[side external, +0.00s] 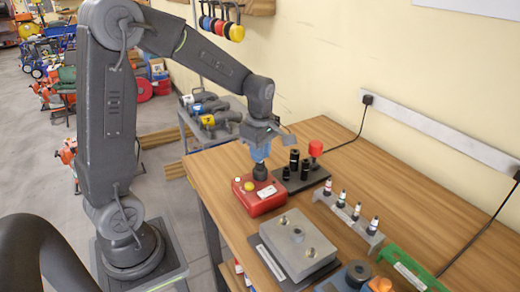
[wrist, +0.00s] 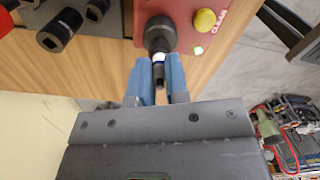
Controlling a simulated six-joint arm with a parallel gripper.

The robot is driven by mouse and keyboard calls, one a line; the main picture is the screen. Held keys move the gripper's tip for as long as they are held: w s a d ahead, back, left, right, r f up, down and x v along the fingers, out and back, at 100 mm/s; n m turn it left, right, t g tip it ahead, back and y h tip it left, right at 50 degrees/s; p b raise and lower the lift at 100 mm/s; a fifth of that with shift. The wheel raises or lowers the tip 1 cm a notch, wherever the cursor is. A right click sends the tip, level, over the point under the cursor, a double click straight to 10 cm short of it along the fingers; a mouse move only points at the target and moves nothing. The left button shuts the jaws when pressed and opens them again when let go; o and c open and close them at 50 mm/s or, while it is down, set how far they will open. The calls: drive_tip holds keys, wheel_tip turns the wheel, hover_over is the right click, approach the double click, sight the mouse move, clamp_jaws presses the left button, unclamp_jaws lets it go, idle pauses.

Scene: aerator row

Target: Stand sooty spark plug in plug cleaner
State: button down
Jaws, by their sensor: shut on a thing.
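The plug cleaner (side external: 262,201) is a red box with a black round socket (side external: 260,172) on top. In the wrist view the cleaner (wrist: 187,12) shows a yellow button marked CLEAN and a lit green light. My gripper (side external: 260,153) is directly above the socket. In the wrist view its blue fingers (wrist: 159,76) are shut on a spark plug (wrist: 159,57), whose white part shows between the fingertips and the socket. The plug is in line with the socket and its far end is hidden at the socket. I cannot tell how deep it sits.
A black tray (side external: 318,176) with dark sockets and a red-topped piece stands behind the cleaner. A pale rack (side external: 340,209) holds several upright plugs at right. A grey block (side external: 297,245) lies in front, and a green tray (side external: 403,262) is at far right.

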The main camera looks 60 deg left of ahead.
drive_tip(key=shift+f, duration=0.55)
drive_tip(key=c, duration=1)
unclamp_jaws()
drive_tip(key=shift+c, duration=0.2)
drive_tip(key=shift+r, duration=3.5)
